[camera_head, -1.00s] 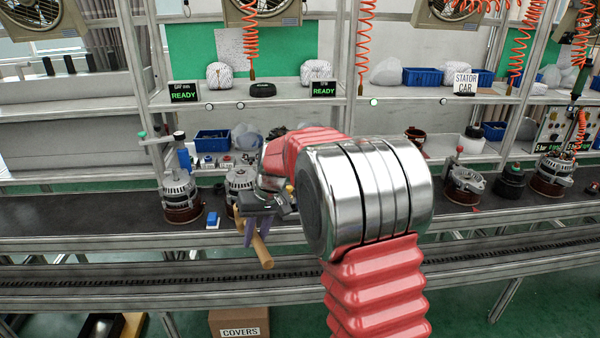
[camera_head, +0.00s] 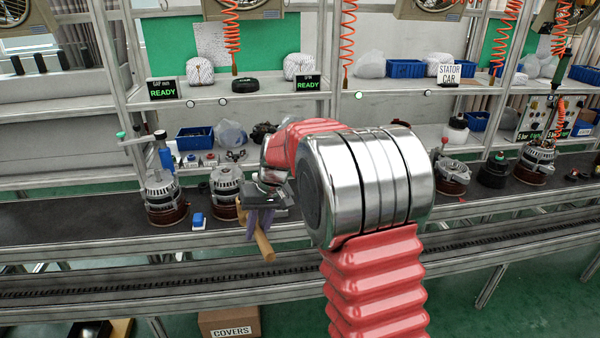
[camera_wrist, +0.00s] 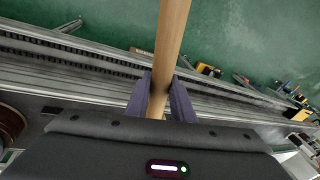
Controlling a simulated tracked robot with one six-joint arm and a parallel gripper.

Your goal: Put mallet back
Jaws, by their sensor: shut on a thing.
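The mallet shows as a light wooden handle (camera_head: 264,243) hanging down at a slant below my gripper (camera_head: 258,222) in the head view. My gripper is shut on the handle, in front of the near edge of the dark bench. In the wrist view the handle (camera_wrist: 170,45) runs up from between the two purple fingers (camera_wrist: 160,98) and out of the top of the picture. The mallet's head cannot be made out in either view. My red arm hides part of the bench behind it.
Alternators stand on the dark bench, one at the left (camera_head: 165,197) and one close behind my gripper (camera_head: 226,188). A small blue block (camera_head: 198,220) lies between them. A cardboard box marked COVERS (camera_head: 229,323) is on the floor below. A blue bin (camera_head: 195,139) sits on the lower shelf.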

